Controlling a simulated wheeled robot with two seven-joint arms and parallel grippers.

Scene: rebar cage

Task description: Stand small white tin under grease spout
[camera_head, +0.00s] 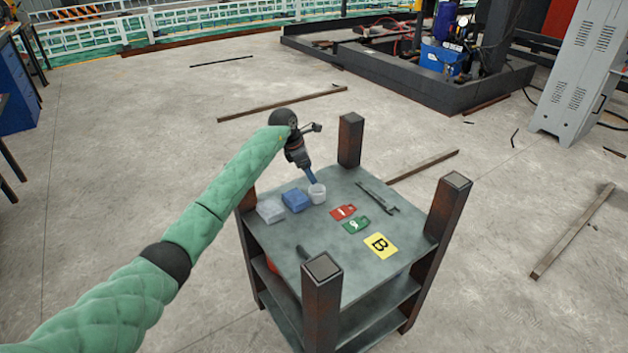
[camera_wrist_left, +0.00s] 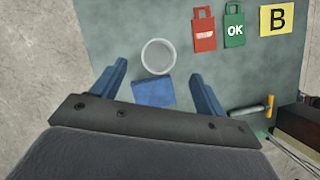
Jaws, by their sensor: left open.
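The small white tin (camera_head: 317,195) stands upright on the grey table top, at the far left part of it. In the left wrist view the tin (camera_wrist_left: 158,57) shows from above as an open round cup, just beyond the fingertips. My left gripper (camera_head: 312,180) points down close beside the tin. In the wrist view its blue fingers (camera_wrist_left: 158,70) are apart with nothing held, and I cannot tell whether one touches the tin. A blue box (camera_head: 294,201) sits beside the tin and shows between the fingers (camera_wrist_left: 153,92). I cannot make out a grease spout. My right gripper is not in view.
The table (camera_head: 300,228) has tall rusty corner posts (camera_head: 322,310). A pale box (camera_head: 270,210), red tag (camera_head: 343,212), green tag (camera_head: 356,225), yellow B card (camera_head: 380,246) and wrench (camera_head: 377,197) lie on it.

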